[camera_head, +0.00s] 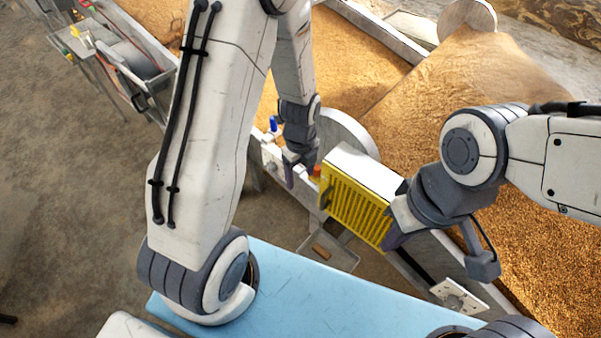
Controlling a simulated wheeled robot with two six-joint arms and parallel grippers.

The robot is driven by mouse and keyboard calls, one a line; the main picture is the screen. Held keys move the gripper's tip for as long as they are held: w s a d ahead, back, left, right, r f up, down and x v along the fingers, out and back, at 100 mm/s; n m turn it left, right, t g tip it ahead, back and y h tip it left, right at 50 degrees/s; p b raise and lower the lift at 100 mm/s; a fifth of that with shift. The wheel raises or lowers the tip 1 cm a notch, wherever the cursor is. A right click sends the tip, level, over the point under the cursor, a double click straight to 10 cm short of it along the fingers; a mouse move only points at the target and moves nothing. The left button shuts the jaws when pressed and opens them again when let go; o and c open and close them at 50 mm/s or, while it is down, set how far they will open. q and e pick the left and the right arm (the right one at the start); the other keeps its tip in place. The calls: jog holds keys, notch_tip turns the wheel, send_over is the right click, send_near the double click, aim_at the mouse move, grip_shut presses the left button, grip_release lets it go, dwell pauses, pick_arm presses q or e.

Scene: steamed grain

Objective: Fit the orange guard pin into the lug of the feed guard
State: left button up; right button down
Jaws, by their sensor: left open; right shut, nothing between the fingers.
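The feed guard (358,208) is a yellow slatted box with a white top, at the rail beside the grain bed. My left gripper (300,174) is open and points down just left of the guard's far end. A small orange piece (316,171) shows beside its fingers, against the guard's corner. It looks like the guard pin, but I cannot tell whether it sits in a lug; the fingers hide part of that spot. My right gripper (391,241) is shut and empty at the guard's near right end; I cannot tell whether it touches.
Orange-brown grain (430,100) fills the bed behind the rail. A blue knob (273,123) stands near my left gripper. A white bracket plate (458,296) is on the rail at lower right. A small tray (343,258) hangs below the guard. A light blue surface (300,295) lies in front.

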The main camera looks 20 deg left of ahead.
pick_arm(q)
notch_tip(320, 180, down, 10)
jog(key=a+n+b, duration=0.1)
jog(key=n+b, duration=0.7)
jog(key=n, duration=1.4)
notch_tip(320, 180, up, 12)
jog(key=d+m+p, duration=0.1)
jog(key=m+p, duration=0.7)
jog(key=m, duration=1.5)
jog(key=shift+w+f+m+p, duration=0.25)
jog(key=shift+m+p, duration=0.05)
jog(key=shift+p, duration=0.05)
